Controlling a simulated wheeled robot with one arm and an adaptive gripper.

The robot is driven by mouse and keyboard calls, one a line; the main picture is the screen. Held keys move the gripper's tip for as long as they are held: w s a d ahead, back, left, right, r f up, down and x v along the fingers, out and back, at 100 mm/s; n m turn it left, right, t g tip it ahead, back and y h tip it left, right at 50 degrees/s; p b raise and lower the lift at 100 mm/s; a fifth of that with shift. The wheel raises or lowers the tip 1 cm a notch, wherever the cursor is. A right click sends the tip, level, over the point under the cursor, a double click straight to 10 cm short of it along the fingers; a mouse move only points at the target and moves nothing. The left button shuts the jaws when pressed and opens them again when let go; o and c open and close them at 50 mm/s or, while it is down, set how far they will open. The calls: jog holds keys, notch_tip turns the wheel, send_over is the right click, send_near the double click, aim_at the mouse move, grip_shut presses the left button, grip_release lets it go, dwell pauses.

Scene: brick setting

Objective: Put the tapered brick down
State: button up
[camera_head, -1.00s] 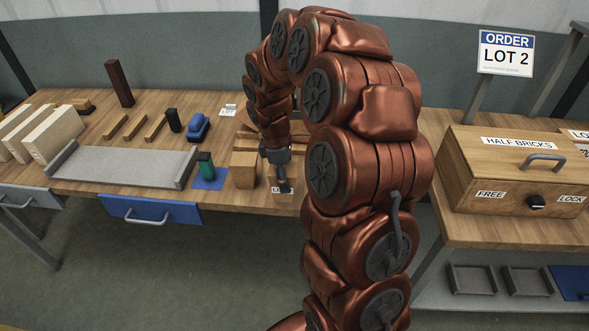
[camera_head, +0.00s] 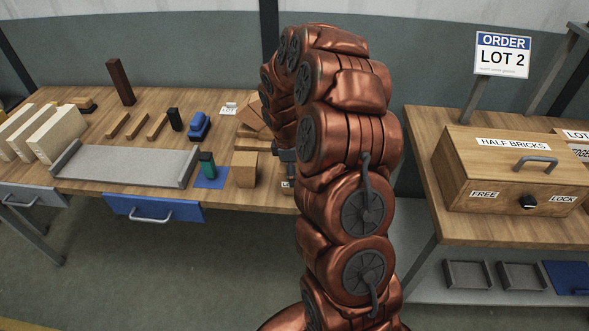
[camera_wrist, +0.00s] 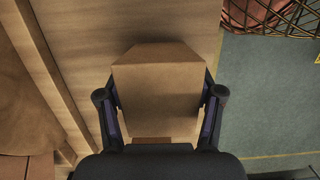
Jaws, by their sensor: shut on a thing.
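The tapered brick (camera_wrist: 157,88) is a tan block with a narrower, sloped far end. In the wrist view it sits between the two fingers of my gripper (camera_wrist: 160,115), which is shut on it. Beyond it are the wooden table surface and the grey floor, and I cannot tell whether the brick touches the table. In the head view my gripper (camera_head: 288,158) is mostly behind my own arm near the table's front edge, and the held brick is hidden there.
A tan block (camera_head: 245,170) stands just left of my gripper, with stacked bricks (camera_head: 253,118) behind. A grey tray (camera_head: 125,163) and blue drawer (camera_head: 150,209) are further left. A wooden half-bricks box (camera_head: 485,180) sits on the right table. A wire basket (camera_wrist: 275,15) shows in the wrist view.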

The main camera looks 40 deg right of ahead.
jog(key=shift+f, duration=0.1)
jog(key=o, duration=1.4)
